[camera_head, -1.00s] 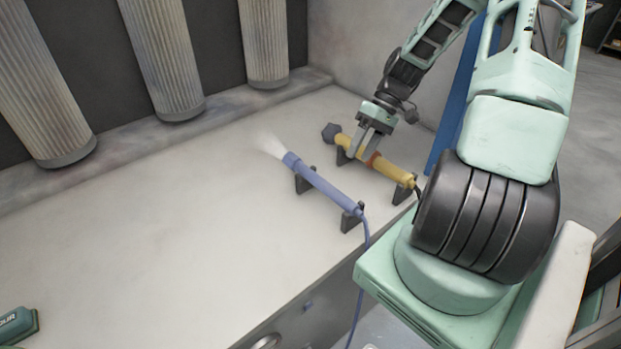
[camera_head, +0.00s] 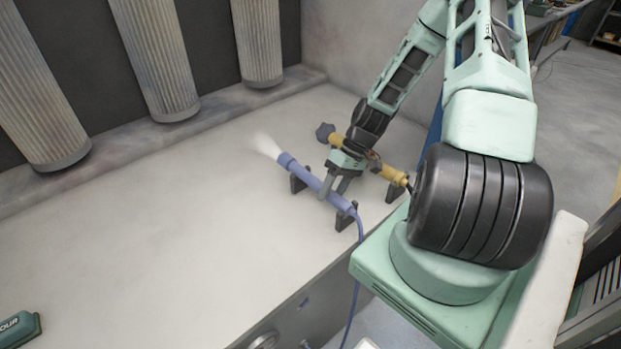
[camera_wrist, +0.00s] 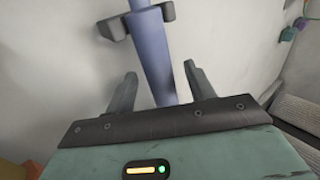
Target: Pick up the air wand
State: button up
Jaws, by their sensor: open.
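The air wand (camera_head: 290,164) is a blue-violet tube with a pale plume at its far-left tip, lying across two dark cradles on the white bench. A blue hose (camera_head: 357,265) hangs from its near end over the bench edge. My gripper (camera_head: 335,188) is open at the wand's middle, between the cradles. In the wrist view, the wand (camera_wrist: 156,58) runs between the two spread fingers of my gripper (camera_wrist: 160,88), with a gap visible on each side. Contact cannot be told.
A yellow tool (camera_head: 393,175) with a dark head lies in its own cradles just behind and right of the wand, close to my wrist. Ribbed columns (camera_head: 160,60) line the back wall. A green object (camera_head: 20,328) lies front left. The bench's left and middle are clear.

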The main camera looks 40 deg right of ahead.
jog(key=c, duration=1.2)
jog(key=shift+o, duration=0.2)
jog(key=shift+r, duration=0.1)
notch_tip(320, 180, up, 15)
jog(key=p, duration=0.4)
